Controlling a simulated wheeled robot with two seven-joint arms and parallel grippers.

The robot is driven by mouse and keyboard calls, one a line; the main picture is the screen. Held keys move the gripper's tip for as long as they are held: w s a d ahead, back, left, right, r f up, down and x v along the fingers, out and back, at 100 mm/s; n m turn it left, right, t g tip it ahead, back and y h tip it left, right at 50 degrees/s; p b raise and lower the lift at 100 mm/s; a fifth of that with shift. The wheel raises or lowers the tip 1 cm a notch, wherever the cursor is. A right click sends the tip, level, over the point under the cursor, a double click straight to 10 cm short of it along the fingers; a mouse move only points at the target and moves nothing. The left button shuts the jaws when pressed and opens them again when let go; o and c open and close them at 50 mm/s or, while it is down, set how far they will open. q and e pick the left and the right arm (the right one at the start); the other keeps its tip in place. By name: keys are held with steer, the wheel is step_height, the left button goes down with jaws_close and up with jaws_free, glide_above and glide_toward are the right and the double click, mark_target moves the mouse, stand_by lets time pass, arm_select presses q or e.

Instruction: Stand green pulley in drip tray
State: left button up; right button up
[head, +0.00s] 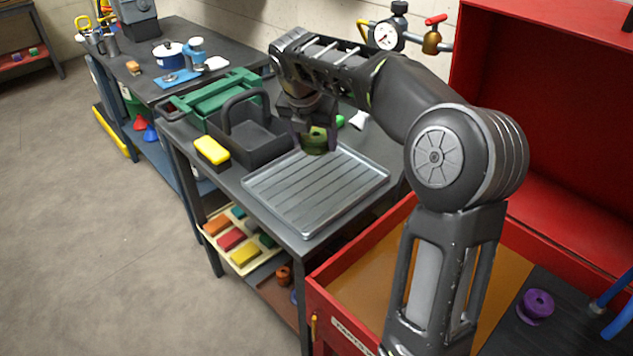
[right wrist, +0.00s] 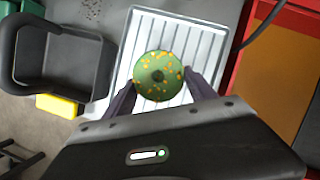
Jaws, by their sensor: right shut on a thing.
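The green pulley (head: 316,144) is between the fingers of my right gripper (head: 316,136) in the head view. In the right wrist view the pulley (right wrist: 159,76) is a green disc with yellow-orange specks and a dark centre hole. My right gripper (right wrist: 158,90) is shut on it. The drip tray (head: 318,215) is a ribbed grey metal tray on the dark bench; the right wrist view shows its ribs (right wrist: 150,32) behind the pulley. The pulley is over the tray's back part; I cannot tell whether it touches. My left gripper is not in view.
A black handled caddy (head: 262,145) stands left of the tray, with a yellow block (head: 212,152) beside it. A green crate (head: 215,95) is behind. The tray's front is clear.

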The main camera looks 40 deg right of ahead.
glide_above(317, 181)
steer(key=a, duration=0.1)
steer(key=shift+s+a+f, duration=0.1)
steer(key=shift+s+f, duration=0.05)
steer(key=shift+f, duration=1.4)
steer(key=shift+s+f, duration=0.15)
steer(key=shift+f, duration=1.35)
steer(key=shift+f, duration=0.1)
steer(key=shift+f, duration=1.8)
steer(key=shift+f, duration=0.1)
steer(key=o, duration=1.4)
steer(key=v, duration=1.2)
